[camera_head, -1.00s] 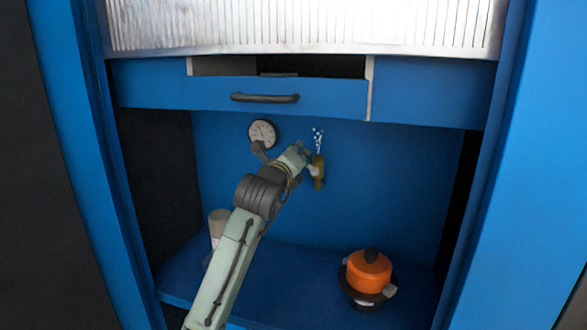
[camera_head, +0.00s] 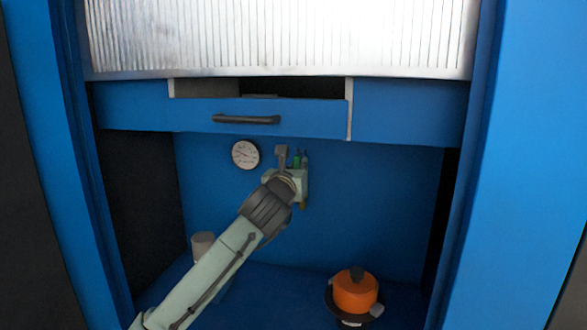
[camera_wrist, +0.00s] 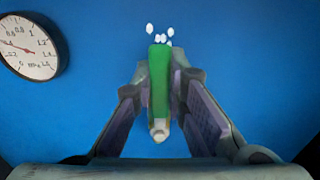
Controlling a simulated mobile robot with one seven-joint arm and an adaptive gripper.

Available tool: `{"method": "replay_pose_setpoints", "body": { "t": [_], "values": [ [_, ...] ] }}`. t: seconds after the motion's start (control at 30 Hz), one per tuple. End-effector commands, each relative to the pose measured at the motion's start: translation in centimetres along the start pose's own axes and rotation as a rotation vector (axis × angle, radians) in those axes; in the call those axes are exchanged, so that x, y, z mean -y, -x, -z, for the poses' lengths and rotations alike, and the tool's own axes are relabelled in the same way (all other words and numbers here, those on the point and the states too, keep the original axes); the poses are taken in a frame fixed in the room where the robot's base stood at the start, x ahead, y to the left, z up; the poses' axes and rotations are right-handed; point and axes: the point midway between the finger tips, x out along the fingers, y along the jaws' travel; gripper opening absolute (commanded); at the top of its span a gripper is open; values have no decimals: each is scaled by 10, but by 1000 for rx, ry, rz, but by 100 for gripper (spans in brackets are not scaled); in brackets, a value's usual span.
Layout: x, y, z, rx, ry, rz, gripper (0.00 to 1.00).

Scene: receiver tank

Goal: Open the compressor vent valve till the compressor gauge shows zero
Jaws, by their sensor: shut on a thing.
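The compressor vent valve's green handle (camera_wrist: 159,85) stands upright in the wrist view, between the two fingers of my gripper (camera_wrist: 161,74). The fingers are shut on it from both sides. White puffs (camera_wrist: 160,38) show just above the handle's top. In the head view, green (camera_head: 296,160) shows at my gripper (camera_head: 298,174), which hides most of the valve. The compressor gauge (camera_wrist: 33,46) is on the blue back wall, left of the valve. Its needle points left, seemingly around 0.4, above zero. The gauge also shows in the head view (camera_head: 245,154), where its reading is too small.
A drawer with a dark handle (camera_head: 246,119) is above the gauge. An orange pot (camera_head: 355,291) stands on the blue shelf at lower right. A pale cup (camera_head: 203,245) stands at left, beside my arm. Blue side frames bound the recess.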

Motion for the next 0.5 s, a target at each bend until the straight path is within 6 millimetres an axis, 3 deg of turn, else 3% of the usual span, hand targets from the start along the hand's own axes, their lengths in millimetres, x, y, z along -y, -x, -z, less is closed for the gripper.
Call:
{"method": "replay_pose_setpoints", "body": {
  "t": [0.5],
  "values": [
    [3, 0, 1, -1, -57, -1, 0]
  ]
}}
